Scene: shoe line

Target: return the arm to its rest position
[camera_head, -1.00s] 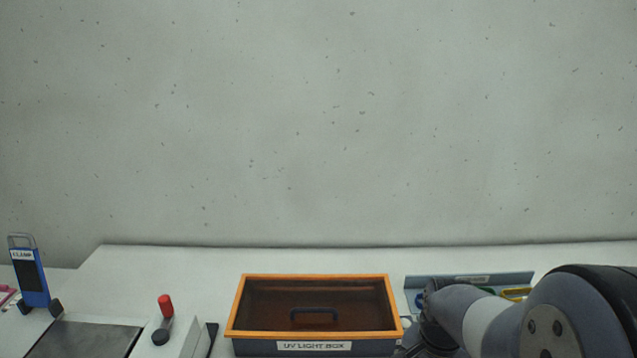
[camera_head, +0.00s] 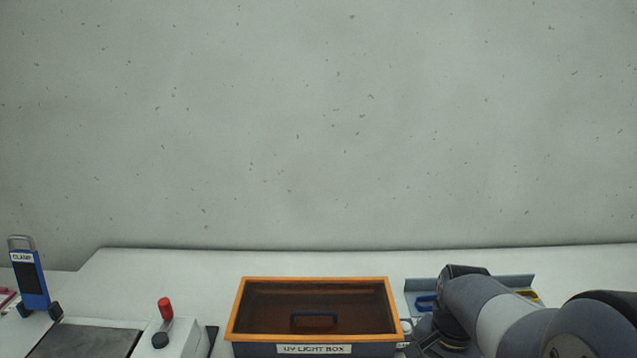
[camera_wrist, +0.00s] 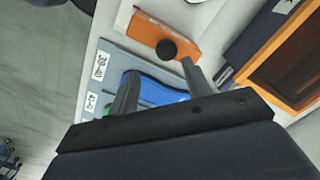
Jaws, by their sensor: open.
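My gripper (camera_wrist: 160,88) shows in the wrist view with its two fingers apart and nothing between them. It hangs over a grey-blue tray (camera_wrist: 112,62) that holds a blue item (camera_wrist: 165,92) and a bit of something green. The fingers hide part of the tray, and I cannot tell the height above it. In the head view my arm (camera_head: 470,305) reaches in from the lower right, and my gripper is not visible there.
The UV light box (camera_head: 314,349) with an orange rim stands at the centre. An orange box (camera_wrist: 165,38) lies beside the tray in the wrist view. The blue clamp (camera_head: 30,280) and a red-knobbed device (camera_head: 178,338) are at left. A wall (camera_head: 310,120) rises behind the table.

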